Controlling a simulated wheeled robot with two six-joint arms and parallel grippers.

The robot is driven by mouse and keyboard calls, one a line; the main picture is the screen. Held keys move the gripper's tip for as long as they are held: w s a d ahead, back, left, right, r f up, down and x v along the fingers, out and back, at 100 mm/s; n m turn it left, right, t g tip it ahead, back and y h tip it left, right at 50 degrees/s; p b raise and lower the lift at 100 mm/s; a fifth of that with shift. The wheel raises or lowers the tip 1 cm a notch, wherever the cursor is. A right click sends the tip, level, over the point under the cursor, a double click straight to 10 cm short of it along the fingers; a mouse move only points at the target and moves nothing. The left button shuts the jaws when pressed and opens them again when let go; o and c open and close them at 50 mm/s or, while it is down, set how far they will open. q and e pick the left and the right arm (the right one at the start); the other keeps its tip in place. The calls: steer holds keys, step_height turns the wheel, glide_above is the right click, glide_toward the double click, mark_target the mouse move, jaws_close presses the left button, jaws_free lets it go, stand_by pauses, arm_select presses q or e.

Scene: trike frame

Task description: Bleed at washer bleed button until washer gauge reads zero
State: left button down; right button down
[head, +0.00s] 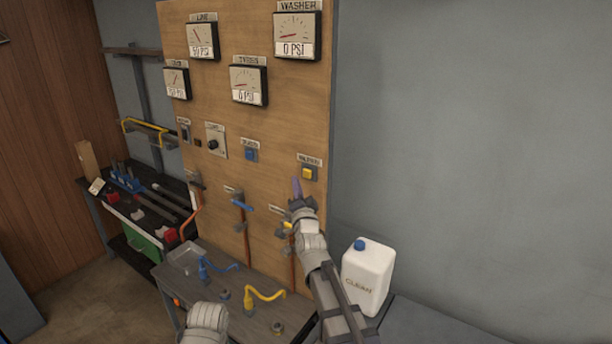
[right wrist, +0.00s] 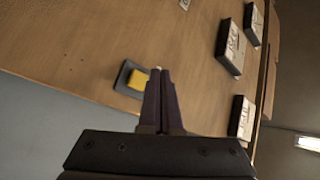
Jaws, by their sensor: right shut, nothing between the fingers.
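The washer gauge (head: 297,35) is at the top right of the wooden panel in the head view, and its readout shows 0 PSI. The washer bleed button (head: 308,173) is a yellow button on a grey plate below it. The button also shows in the right wrist view (right wrist: 137,79). My right gripper (head: 296,182) is shut and empty, its tips a little left of and below the button in the head view. In the right wrist view the fingertips (right wrist: 160,72) lie beside the button; I cannot tell if they touch the panel. My left gripper is out of view.
The panel also carries the line gauge (head: 203,40), other gauges, a blue button (head: 250,155) and valves with coloured handles. A white jug (head: 368,278) stands right of my right arm. A bench (head: 185,262) with blue and yellow hoses is below.

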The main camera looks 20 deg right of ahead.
steer(key=shift+s+a, duration=0.8)
steer(key=shift+a, duration=0.2)
steer(key=s+a+f+n+g+y+b, duration=0.4)
steer(key=a+f, duration=0.4)
steer(key=f, duration=0.5)
steer(key=s+a+f+n+g+y+b, duration=0.25)
steer(key=s+a+f+n+g, duration=0.45)
steer(key=f, duration=0.6)
steer(key=s+f+n+g+h+b, duration=0.2)
steer(key=s+f+g, duration=0.3)
steer(key=s, duration=0.6)
steer(key=s+f+n+g+h+b, duration=0.3)
steer(key=s+f, duration=0.5)
steer(key=s, duration=0.4)
steer(key=shift+a+f+n+g+b, duration=0.45)
steer(key=shift+g+b, duration=0.25)
steer(key=shift+g, duration=0.2)
